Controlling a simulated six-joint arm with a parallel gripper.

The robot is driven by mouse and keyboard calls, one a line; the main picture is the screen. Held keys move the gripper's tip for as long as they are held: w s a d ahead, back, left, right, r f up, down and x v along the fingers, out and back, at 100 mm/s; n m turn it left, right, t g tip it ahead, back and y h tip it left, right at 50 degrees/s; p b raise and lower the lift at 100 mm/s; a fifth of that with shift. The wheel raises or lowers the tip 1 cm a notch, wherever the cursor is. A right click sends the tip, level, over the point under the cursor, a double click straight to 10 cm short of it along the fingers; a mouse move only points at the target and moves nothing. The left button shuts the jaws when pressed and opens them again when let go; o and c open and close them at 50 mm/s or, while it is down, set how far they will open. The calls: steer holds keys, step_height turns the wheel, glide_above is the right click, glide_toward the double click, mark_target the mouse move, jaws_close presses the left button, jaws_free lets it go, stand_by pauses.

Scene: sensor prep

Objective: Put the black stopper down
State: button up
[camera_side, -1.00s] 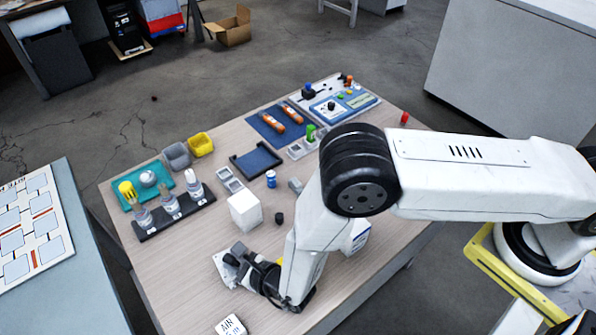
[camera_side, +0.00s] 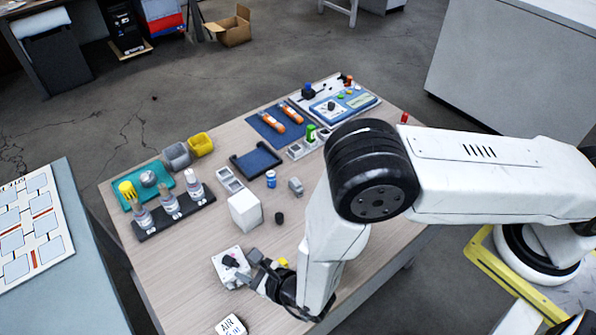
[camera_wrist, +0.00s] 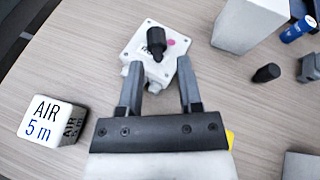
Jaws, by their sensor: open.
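In the side view the black piece (camera_side: 230,261) shows on the white box (camera_side: 222,275) near the table's front. My gripper (camera_wrist: 158,82) is open and empty; its fingers point at the box's near side, apart from the black piece. It also shows in the side view (camera_side: 254,268), just right of the box. Another short black cylinder (camera_wrist: 266,73) stands alone on the table, also seen in the side view (camera_side: 279,218).
An "AIR 5 m" block (camera_wrist: 50,122) lies left of my gripper. A tall white block (camera_side: 245,212), a blue bottle (camera_side: 271,179) and a grey part (camera_side: 296,187) stand behind. A vial rack (camera_side: 175,214) is at the left. Bare tabletop lies left of the white box.

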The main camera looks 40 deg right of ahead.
steer(key=shift+v, duration=1.6)
steer(key=shift+w+d+r, duration=0.2)
steer(key=shift+w+d, duration=0.05)
steer(key=w+d+r+m+g+h, duration=0.25)
steer(key=d+r+m+h, duration=0.3)
steer(key=d+m, duration=0.4)
steer(key=w+d+r+m+g+h, duration=0.1)
steer(key=d+r+m+g+h, duration=0.25)
steer(key=d+m+h, duration=0.6)
steer(key=s+d+r+m+g+y, duration=0.2)
steer(key=s+d+r+m+y, duration=0.2)
steer(key=m, duration=0.7)
steer(key=s+d+r+m+g+y, duration=0.2)
steer(key=s+d+r+m+y, duration=0.2)
steer(key=d+r+m+y, duration=0.3)
steer(key=d+m, duration=0.2)
steer(key=m, duration=0.3)
